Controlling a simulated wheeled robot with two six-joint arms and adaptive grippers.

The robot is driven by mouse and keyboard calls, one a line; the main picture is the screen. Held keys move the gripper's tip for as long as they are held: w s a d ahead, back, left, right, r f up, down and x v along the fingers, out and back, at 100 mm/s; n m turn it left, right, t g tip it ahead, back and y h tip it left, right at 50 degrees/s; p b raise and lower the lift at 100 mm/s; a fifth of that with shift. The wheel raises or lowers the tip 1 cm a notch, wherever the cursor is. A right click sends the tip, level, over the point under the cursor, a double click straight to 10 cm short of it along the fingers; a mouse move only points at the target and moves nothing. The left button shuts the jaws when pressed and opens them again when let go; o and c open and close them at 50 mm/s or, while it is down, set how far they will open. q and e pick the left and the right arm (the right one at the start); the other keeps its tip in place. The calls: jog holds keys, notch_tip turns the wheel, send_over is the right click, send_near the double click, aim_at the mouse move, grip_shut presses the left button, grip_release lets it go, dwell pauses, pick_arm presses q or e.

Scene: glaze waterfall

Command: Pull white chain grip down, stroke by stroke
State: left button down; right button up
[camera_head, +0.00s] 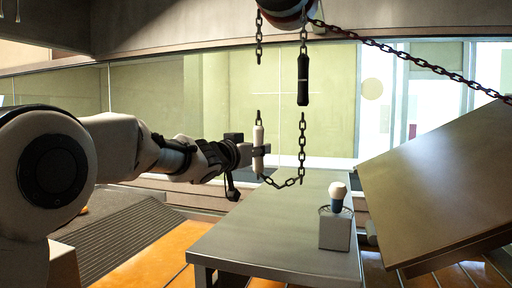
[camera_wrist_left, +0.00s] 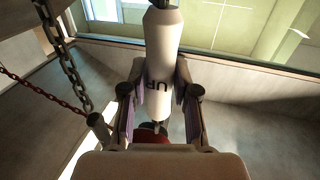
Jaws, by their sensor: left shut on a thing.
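The white chain grip (camera_head: 258,141) hangs upright on a dark chain at the middle of the head view. My left gripper (camera_head: 259,151) is around it and shut on it. In the left wrist view the white grip (camera_wrist_left: 163,62) stands between the two fingers of my left gripper (camera_wrist_left: 156,105), with dark letters partly showing. The black chain grip (camera_head: 303,80) hangs higher, to the right of the white one. A slack loop of chain (camera_head: 289,183) joins the two sides below. My right gripper is not in view.
A drum or pulley (camera_head: 287,10) is at the top, with a dark red chain (camera_head: 400,57) running right to a tilted panel (camera_head: 440,175). A grey table (camera_head: 270,240) bears a small box (camera_head: 336,230) with a white-topped brush-like thing (camera_head: 338,196).

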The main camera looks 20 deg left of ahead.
pick_arm(q)
jog(key=shift+f, duration=0.4)
notch_tip(320, 180, up, 12)
jog(key=p, duration=1.3)
jog(key=shift+r, duration=0.25)
jog(key=shift+r+p, duration=0.4)
jog(key=shift+r, duration=2.25)
notch_tip(320, 180, down, 18)
jog(key=b, duration=1.4)
jog(key=shift+r, duration=0.1)
notch_tip(320, 180, up, 13)
jog(key=p, duration=1.4)
jog(key=shift+r, duration=2.4)
